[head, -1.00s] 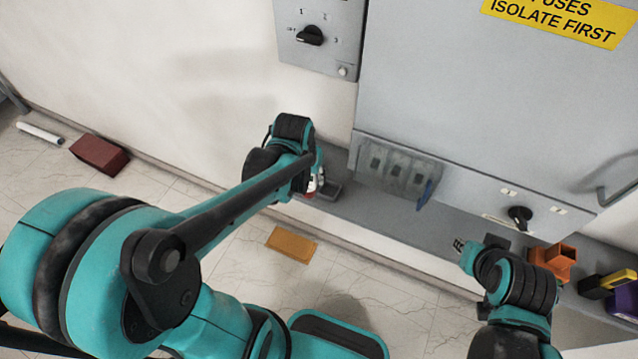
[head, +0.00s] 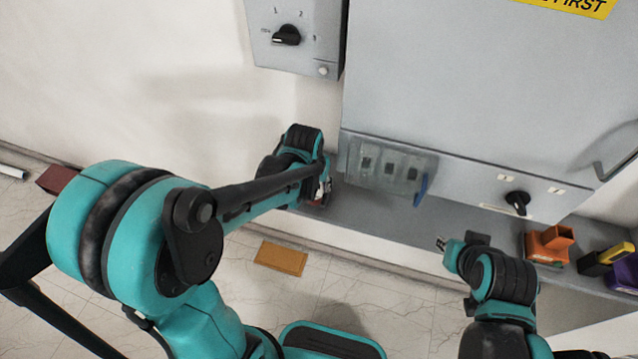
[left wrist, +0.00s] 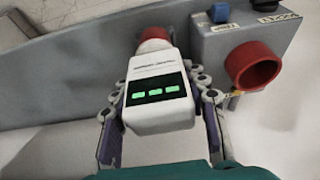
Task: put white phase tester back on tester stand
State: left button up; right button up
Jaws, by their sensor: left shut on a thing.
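The white phase tester (left wrist: 157,95), with three green display bars and a reddish far end, is between the fingers of my left gripper (left wrist: 160,125) in the left wrist view. The gripper is shut on it. A grey box with a red ring (left wrist: 256,66), which looks like the tester stand, is to the right of the tester and apart from it. In the head view my left gripper (head: 318,195) is over the grey ledge and mostly hides the tester. My right gripper (head: 443,243) is near the ledge's front edge; its finger opening is too small to judge.
The grey ledge (head: 385,222) runs below the cabinet. A clear cover (head: 390,165) with a blue handle hangs over it. An orange holder (head: 549,245) and a black-and-yellow item (head: 605,259) stand at the right. A blue block (left wrist: 219,13) sits on the grey box.

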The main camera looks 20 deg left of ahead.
pick_arm(q)
jog(key=w+f+b, duration=0.2)
jog(key=w+f, duration=0.1)
jog(key=shift+w+f, duration=0.1)
jog(key=shift+f, duration=0.25)
jog(key=shift+f, duration=0.1)
jog(key=o, duration=1)
